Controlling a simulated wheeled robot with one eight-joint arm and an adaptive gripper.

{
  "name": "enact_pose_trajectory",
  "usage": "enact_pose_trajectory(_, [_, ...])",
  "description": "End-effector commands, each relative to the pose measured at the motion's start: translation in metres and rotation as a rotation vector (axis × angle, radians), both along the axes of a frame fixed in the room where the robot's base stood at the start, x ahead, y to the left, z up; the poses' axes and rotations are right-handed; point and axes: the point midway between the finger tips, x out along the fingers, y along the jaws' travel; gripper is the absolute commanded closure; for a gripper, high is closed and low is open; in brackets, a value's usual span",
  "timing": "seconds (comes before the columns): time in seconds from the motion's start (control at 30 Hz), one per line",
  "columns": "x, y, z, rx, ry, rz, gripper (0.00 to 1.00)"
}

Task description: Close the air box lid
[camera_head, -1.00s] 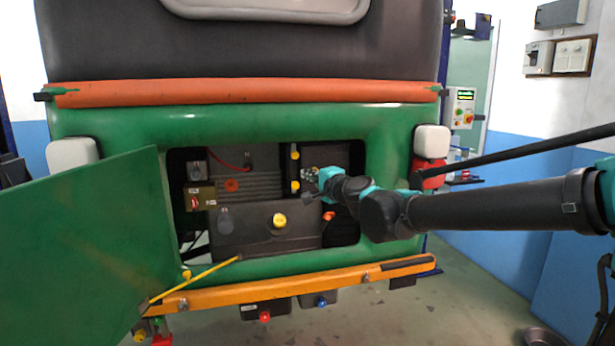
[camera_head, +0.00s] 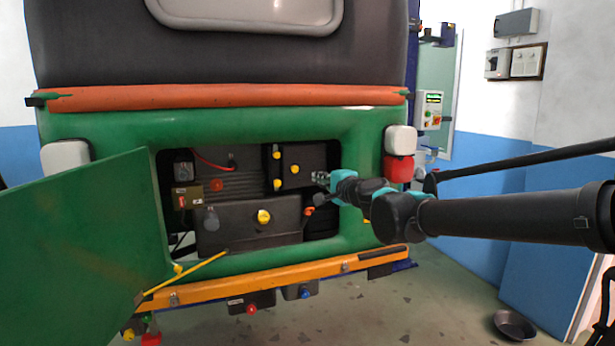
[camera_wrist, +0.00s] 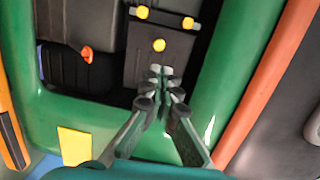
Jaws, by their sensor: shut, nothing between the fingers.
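A dark box with a flat front panel (camera_head: 304,155) sits at the upper right inside the rickshaw's rear bay. It has a yellow knob (camera_head: 294,168) on its face and two yellow fittings along its left edge. I take this as the air box; its lid looks flat against it, but whether it is fully seated I cannot tell. In the wrist view the panel (camera_wrist: 150,62) lies just beyond the fingers. My gripper (camera_head: 320,178) is shut and empty, just right of the panel in the head view; its fingertips (camera_wrist: 161,76) overlap the panel's near edge in the wrist view.
A larger dark box (camera_head: 240,228) with a yellow knob lies below. The green bay door (camera_head: 85,235) stands open at left, with a yellow rod (camera_head: 190,272) at its base. The green body frame (camera_head: 365,165) borders the bay at right. A pan (camera_head: 514,325) lies on the floor.

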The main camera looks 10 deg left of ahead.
Motion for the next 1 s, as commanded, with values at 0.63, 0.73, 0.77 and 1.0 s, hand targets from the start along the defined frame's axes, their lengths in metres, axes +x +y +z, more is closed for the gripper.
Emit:
enact_pose_trajectory(0.63, [0.076,0.067,-0.007,-0.001,-0.001,0.001,1.0])
enact_pose_trajectory(0.73, [0.086,0.076,-0.008,0.0,-0.001,0.001,1.0])
enact_pose_trajectory(0.77, [0.089,0.078,-0.008,0.0,-0.001,0.001,1.0])
enact_pose_trajectory(1.0, [0.099,0.087,-0.009,0.0,-0.001,0.001,1.0])
